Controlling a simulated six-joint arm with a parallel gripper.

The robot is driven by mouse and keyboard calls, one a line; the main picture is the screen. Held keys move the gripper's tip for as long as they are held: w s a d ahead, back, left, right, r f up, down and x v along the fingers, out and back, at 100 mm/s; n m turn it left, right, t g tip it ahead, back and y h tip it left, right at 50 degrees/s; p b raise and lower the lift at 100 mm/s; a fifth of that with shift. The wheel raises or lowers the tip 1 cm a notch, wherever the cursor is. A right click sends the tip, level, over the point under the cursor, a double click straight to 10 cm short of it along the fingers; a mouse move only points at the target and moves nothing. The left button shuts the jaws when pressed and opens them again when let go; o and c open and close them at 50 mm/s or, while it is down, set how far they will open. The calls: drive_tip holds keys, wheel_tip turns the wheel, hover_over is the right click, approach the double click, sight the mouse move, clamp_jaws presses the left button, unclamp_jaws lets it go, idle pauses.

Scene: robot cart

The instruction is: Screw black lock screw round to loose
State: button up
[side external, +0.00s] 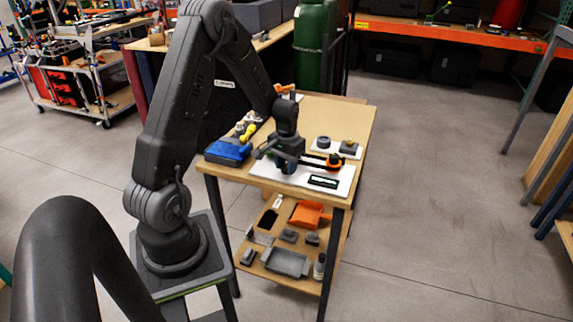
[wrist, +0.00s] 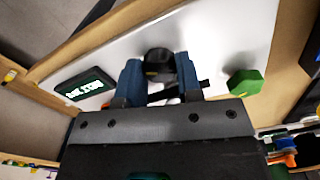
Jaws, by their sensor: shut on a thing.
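The black lock screw (wrist: 158,62) is a dark round knob with a small yellow mark, over a white plate (wrist: 225,40) in the wrist view. My gripper (wrist: 157,68) has its two blue fingers on either side of the knob, shut on it. In the side view my gripper (side external: 287,166) points down at the white plate (side external: 262,170) on the cart top, and it hides the screw there. A dark bar with an orange and black piece (side external: 333,161) reaches to the right of my gripper.
A black label plate (wrist: 83,91) with light lettering lies left of the screw in the wrist view, and a green hexagonal piece (wrist: 245,82) lies right. A blue bin (side external: 228,152) and yellow pieces (side external: 246,134) stand left on the cart. The cart's back right top is clear.

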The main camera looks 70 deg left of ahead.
drive_tip(key=n, duration=0.5)
drive_tip(key=shift+n, duration=0.3)
drive_tip(key=n, duration=1.2)
drive_tip(key=shift+n, duration=0.4)
drive_tip(key=n, duration=0.5)
drive_tip(key=shift+n, duration=0.3)
drive_tip(key=o, duration=0.9)
drive_tip(key=shift+o, duration=0.2)
